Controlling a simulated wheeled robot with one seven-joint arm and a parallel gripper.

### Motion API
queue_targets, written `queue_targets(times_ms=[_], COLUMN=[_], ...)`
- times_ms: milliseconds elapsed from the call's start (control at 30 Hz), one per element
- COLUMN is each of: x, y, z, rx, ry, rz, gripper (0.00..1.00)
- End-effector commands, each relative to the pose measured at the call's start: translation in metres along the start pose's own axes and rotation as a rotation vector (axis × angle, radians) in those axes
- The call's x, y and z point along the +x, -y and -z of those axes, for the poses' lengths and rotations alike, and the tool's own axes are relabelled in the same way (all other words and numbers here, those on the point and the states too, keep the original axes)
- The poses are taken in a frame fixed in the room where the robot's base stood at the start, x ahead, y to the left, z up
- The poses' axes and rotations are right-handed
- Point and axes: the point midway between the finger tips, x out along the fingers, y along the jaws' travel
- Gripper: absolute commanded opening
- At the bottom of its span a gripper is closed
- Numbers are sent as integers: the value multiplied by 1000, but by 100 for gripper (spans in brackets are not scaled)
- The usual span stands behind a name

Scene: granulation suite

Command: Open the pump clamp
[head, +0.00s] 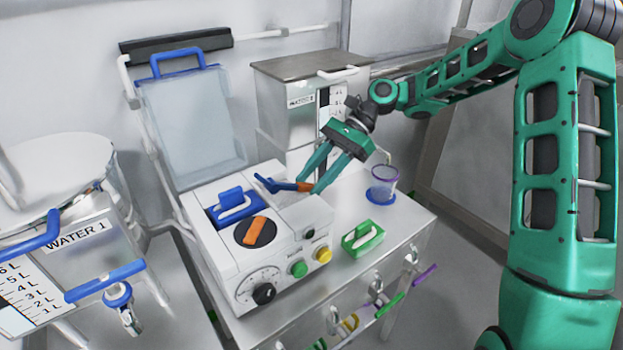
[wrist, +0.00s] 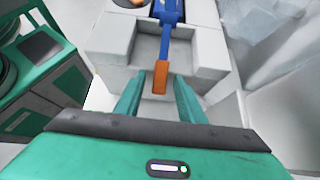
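The white pump (head: 250,235) sits on the cart. Its clamp lever (head: 275,184) is blue with an orange end and lies across the recess at the top right of the pump. In the wrist view the lever (wrist: 168,40) runs down the middle and its orange end (wrist: 160,78) points towards me. My gripper (head: 309,186) is open at the orange end. In the wrist view my gripper (wrist: 161,84) has one teal finger on each side of the orange end, with gaps visible on both sides.
A blue handled block (head: 232,206) and an orange-marked black knob (head: 255,232) are on the pump's top. A steel container (head: 300,105) stands behind.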

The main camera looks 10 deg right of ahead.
Motion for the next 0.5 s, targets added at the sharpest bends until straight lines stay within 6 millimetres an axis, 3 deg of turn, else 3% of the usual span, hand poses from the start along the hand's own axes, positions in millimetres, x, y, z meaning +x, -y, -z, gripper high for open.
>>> queue_targets(times_ms=[233,500], x=[-15,-65], y=[1,0], z=[1,1], rx=[0,0], ry=[1,2], rz=[3,3], gripper=[36,36])
